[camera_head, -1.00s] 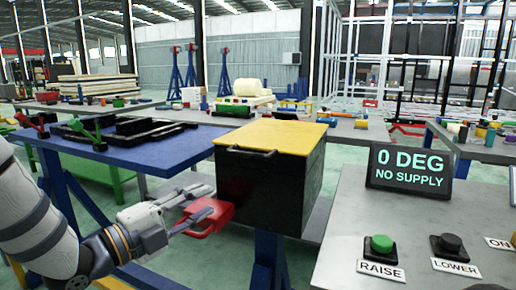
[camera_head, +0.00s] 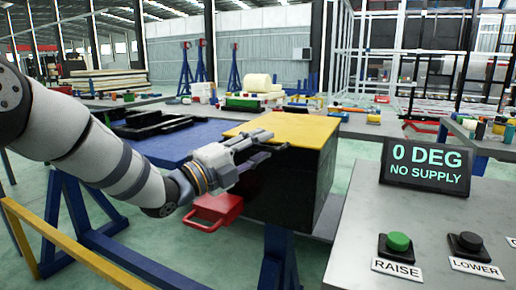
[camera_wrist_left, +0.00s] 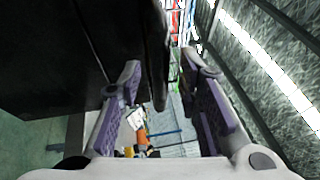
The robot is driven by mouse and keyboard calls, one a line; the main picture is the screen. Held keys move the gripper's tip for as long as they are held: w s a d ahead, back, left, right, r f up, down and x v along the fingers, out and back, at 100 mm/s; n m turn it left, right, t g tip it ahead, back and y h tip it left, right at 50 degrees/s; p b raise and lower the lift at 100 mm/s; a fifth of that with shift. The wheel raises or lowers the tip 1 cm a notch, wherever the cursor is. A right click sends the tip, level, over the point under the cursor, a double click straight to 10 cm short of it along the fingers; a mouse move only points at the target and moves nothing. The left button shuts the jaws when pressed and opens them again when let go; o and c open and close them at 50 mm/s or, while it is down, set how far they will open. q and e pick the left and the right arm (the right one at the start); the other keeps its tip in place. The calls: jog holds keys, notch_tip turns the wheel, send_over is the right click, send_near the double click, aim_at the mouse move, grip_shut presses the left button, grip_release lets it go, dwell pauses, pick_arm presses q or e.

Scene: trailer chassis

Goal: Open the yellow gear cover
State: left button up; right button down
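The yellow gear cover (camera_head: 290,128) lies flat and closed on top of a black box (camera_head: 300,195). My left gripper (camera_head: 274,141) is at the cover's front edge, its arm coming in from the left. It hides most of the cover's dark front handle. In the left wrist view, the two fingers (camera_wrist_left: 163,100) stand apart. A dark bar (camera_wrist_left: 154,50), apparently the handle, reaches into the space between them, with a gap visible at its right. I cannot tell whether the left finger touches it. My right gripper is not in view.
A red handle-like part (camera_head: 215,211) sticks out from the box below my left gripper. A grey console (camera_head: 370,225) stands at right, with a "0 DEG NO SUPPLY" display (camera_head: 427,168) and RAISE (camera_head: 398,242) and LOWER (camera_head: 470,241) buttons. A blue table (camera_head: 180,145) stands behind the arm.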

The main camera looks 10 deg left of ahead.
pick_arm(q)
jog(key=shift+c, duration=0.5)
